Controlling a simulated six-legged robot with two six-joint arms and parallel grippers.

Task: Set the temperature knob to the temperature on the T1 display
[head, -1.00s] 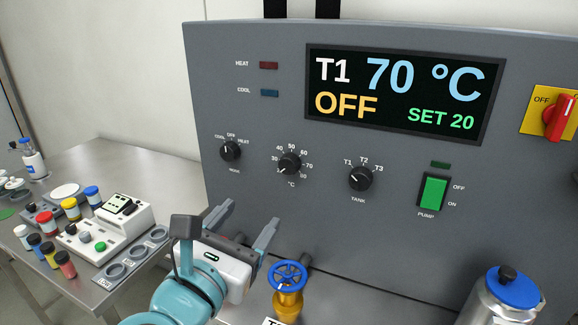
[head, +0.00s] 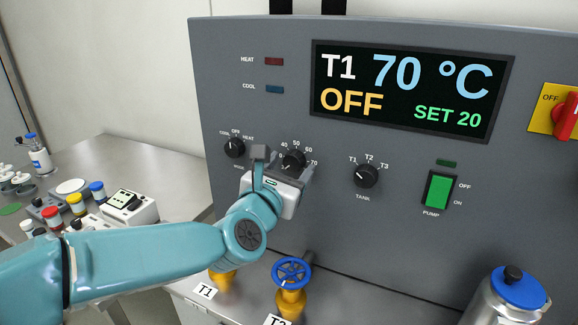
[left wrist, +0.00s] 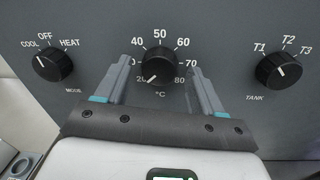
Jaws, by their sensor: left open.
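The T1 display (head: 405,88) reads T1, 70 °C, OFF and SET 20. The black temperature knob (head: 293,160) is partly hidden behind my left gripper in the head view. In the left wrist view the temperature knob (left wrist: 160,66) shows between the two fingers, its white pointer at about 20 on a scale from 20 to 80. My left gripper (head: 283,168) is open, with one finger on each side of the knob; I cannot tell whether they touch it. It also shows in the left wrist view (left wrist: 159,72). My right gripper is not in view.
The mode knob (head: 234,148) is to the left and the tank knob (head: 367,176) to the right. A green pump switch (head: 439,189) and red switch (head: 566,117) are further right. A blue valve wheel (head: 292,272) stands below. A steel canister (head: 508,298) is at lower right.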

